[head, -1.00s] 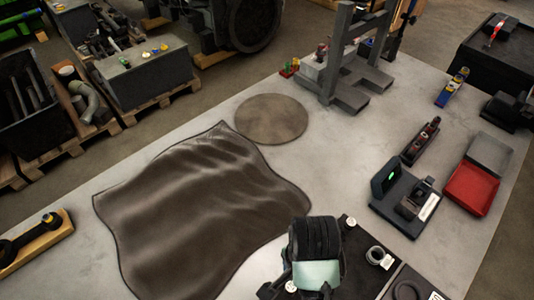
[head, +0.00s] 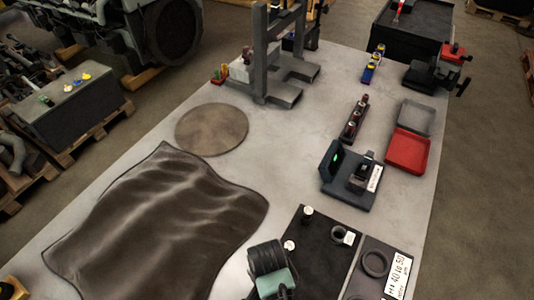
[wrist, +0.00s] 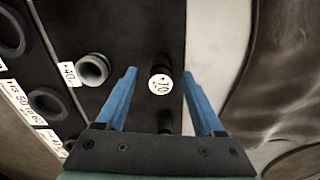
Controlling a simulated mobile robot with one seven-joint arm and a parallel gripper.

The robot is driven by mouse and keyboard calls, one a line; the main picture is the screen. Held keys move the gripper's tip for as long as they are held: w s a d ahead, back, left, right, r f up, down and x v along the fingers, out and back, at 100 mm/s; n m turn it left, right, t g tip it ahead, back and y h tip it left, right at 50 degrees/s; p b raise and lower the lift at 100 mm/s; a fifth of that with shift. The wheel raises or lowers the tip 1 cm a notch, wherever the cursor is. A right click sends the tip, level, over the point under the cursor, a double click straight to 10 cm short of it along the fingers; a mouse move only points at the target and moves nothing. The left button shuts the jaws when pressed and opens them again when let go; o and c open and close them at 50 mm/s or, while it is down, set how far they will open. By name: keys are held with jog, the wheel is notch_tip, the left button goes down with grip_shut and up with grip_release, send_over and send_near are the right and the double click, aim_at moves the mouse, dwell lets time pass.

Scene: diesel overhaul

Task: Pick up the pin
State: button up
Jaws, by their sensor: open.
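A dark pin with a white top marked ".10" (wrist: 161,83) stands on the black mat. In the wrist view it lies between the two blue fingertips of my open gripper (wrist: 159,74), with gaps on both sides. In the head view a white-topped pin (head: 289,245) shows just beyond my gripper (head: 270,272), whose fingers are hidden there. A second white-topped pin (head: 307,214) stands farther back on the mat. A dark shape (wrist: 165,122) lower in the wrist view is partly hidden by my gripper. Which pin the task means is not shown.
The black mat (head: 318,260) also holds a small ring (head: 339,233); a larger ring (head: 375,263) lies to its right. A dark cloth (head: 150,225) covers the left. A gauge stand (head: 347,190) and red tray (head: 407,151) stand farther back. The middle of the table is clear.

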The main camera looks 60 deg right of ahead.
jog(key=shift+f, duration=1)
grip_shut()
